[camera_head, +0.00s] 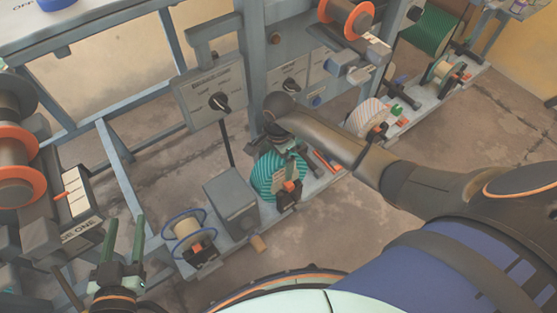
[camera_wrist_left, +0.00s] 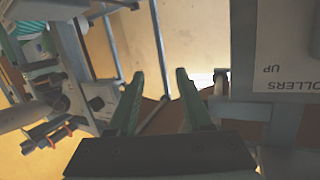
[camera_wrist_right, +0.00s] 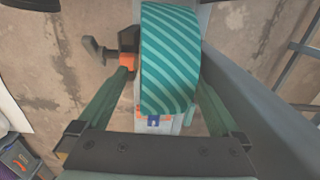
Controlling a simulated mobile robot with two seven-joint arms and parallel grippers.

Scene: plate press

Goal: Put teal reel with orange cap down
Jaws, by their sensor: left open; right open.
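The teal reel (camera_head: 263,176), striped in lighter teal, stands at the grey base rail below the middle of the frame in the head view. Its orange cap (camera_wrist_right: 127,62) is on its left side in the right wrist view. My right gripper (camera_head: 287,160) is over the reel. In the right wrist view the reel (camera_wrist_right: 170,60) lies between the spread fingers, with a gap visible at the right finger. Whether the left finger touches is unclear. My left gripper (camera_head: 124,240) is open and empty at the lower left, away from the reel.
A grey box (camera_head: 232,202) and a blue-rimmed cream reel (camera_head: 186,229) stand left of the teal reel. A knob panel (camera_head: 212,91) hangs above. The floor in front is clear.

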